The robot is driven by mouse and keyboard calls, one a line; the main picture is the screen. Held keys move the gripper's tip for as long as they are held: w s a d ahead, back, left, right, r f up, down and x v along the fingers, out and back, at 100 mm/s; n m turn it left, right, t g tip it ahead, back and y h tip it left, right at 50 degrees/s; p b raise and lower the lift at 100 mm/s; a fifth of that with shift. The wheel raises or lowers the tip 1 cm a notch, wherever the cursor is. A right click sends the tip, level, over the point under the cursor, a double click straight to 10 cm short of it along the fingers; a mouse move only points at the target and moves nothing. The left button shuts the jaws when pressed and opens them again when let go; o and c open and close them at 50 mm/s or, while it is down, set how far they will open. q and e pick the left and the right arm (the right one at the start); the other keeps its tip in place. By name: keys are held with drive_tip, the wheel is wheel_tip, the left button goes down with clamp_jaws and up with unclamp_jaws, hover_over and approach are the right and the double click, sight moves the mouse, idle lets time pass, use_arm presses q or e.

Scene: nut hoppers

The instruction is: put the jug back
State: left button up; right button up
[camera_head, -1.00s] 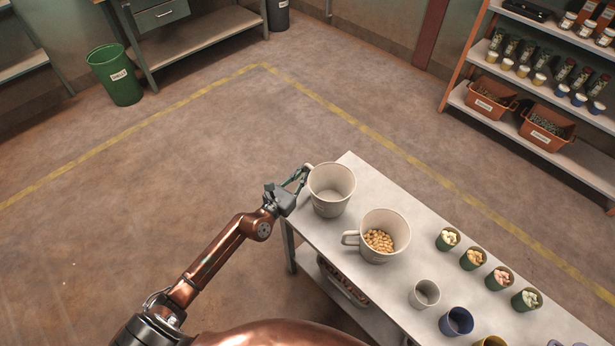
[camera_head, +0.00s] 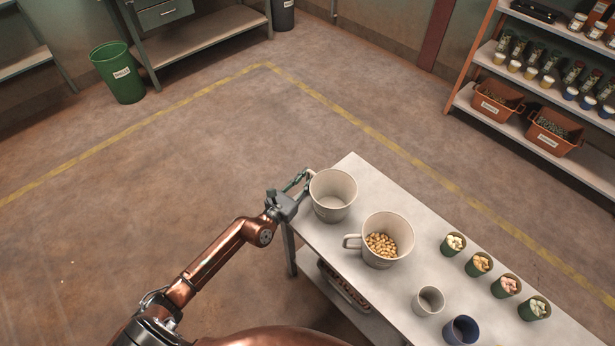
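A large pale jug (camera_head: 333,196), empty inside, stands upright at the table's far left corner. My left gripper (camera_head: 306,182) is at its left side, with the fingers closed around where the handle is; they mostly hide the handle. A second pale jug (camera_head: 378,252), holding yellowish nuts, stands to its right and nearer, with its handle to the left. The two jugs are close but apart. My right gripper is not in view.
The white table (camera_head: 470,296) also bears a small white cup (camera_head: 428,301), a blue cup (camera_head: 461,331) and several green cups with contents (camera_head: 479,264). A shelf (camera_head: 530,75) with orange bins stands at the back right. A green bin (camera_head: 118,75) stands far left; the floor between is clear.

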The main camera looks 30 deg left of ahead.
use_arm(q)
drive_tip(key=shift+o, duration=0.6)
drive_tip(key=shift+r, duration=0.1)
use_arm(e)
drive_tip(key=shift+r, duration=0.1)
use_arm(q)
drive_tip(key=s, duration=0.4)
drive_tip(key=s+a+p, duration=0.1)
drive_tip(key=s, duration=0.7)
drive_tip(key=shift+a, duration=0.35)
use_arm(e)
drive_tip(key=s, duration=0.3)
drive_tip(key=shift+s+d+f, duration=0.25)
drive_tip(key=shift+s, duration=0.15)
